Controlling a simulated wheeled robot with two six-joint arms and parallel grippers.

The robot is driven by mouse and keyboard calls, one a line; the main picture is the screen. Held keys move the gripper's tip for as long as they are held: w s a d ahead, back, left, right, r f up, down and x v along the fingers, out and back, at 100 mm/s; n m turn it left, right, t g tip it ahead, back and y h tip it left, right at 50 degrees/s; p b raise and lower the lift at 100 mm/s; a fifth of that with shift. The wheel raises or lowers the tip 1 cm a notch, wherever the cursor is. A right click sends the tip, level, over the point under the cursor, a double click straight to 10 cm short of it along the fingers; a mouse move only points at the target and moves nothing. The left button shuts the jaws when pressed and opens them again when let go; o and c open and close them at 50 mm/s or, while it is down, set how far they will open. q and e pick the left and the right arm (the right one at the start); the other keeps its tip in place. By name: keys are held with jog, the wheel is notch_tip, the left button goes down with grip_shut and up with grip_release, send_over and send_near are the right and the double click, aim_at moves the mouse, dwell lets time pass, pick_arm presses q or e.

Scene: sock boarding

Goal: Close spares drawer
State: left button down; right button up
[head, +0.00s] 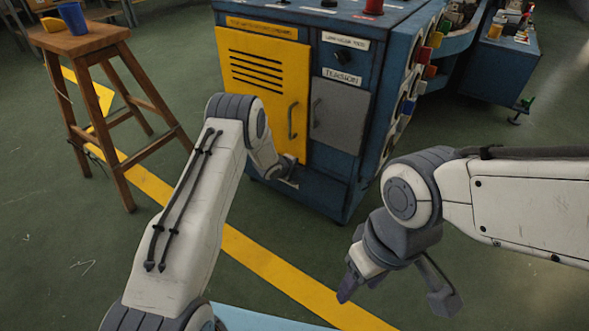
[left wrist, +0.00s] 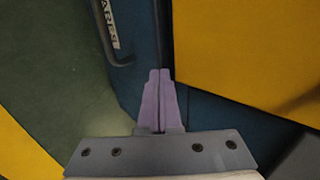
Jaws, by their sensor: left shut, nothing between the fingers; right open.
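The spares drawer shows in the left wrist view as a blue front (left wrist: 140,70) with a dark bar handle (left wrist: 118,45) and a partly cut-off label ending in "ARES". It belongs to the blue machine cabinet (head: 335,168), low down beneath the yellow door (head: 262,85). How far it stands out is hard to tell. My left gripper (head: 293,184) is low at the cabinet front; its purple fingers (left wrist: 160,73) are shut, empty, and over the blue front. Whether they touch it is unclear. My right gripper (head: 397,293) is open and empty, in front of the cabinet at right.
A wooden stool (head: 95,45) with a blue cup (head: 73,18) stands at left. A grey door (head: 340,113) is beside the yellow door. A yellow floor line (head: 260,253) crosses the green floor. A light blue surface (head: 255,318) is at the bottom edge.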

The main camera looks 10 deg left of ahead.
pick_arm(q)
jog(key=p+v, duration=0.4)
jog(key=v, duration=0.6)
jog(key=s+d+r+n+g+y+p, duration=0.1)
jog(key=s+d+r+n+g, duration=0.1)
jog(key=s+d+r+n, duration=0.5)
jog(key=s+d+r+g+y+p, duration=0.1)
jog(key=s+d+r, duration=0.3)
jog(key=r, duration=0.6)
jog(key=s+r+n+g+p, duration=0.1)
jog(key=s+r+n+g, duration=0.2)
jog(key=s, duration=0.8)
jog(key=s+r+n+g+p, duration=0.15)
jog(key=s+r, duration=0.35)
jog(key=s, duration=0.5)
jog(key=s+r+n+g, duration=0.1)
jog(key=s+r+n, duration=0.3)
jog(key=s, duration=0.7)
notch_tip(320, 180, up, 36)
jog(key=p, duration=3.6)
jog(key=shift+w+d+r+y+p, duration=0.15)
jog(key=shift+w+d+y+p, duration=0.15)
jog(key=shift+w+d+p, duration=0.15)
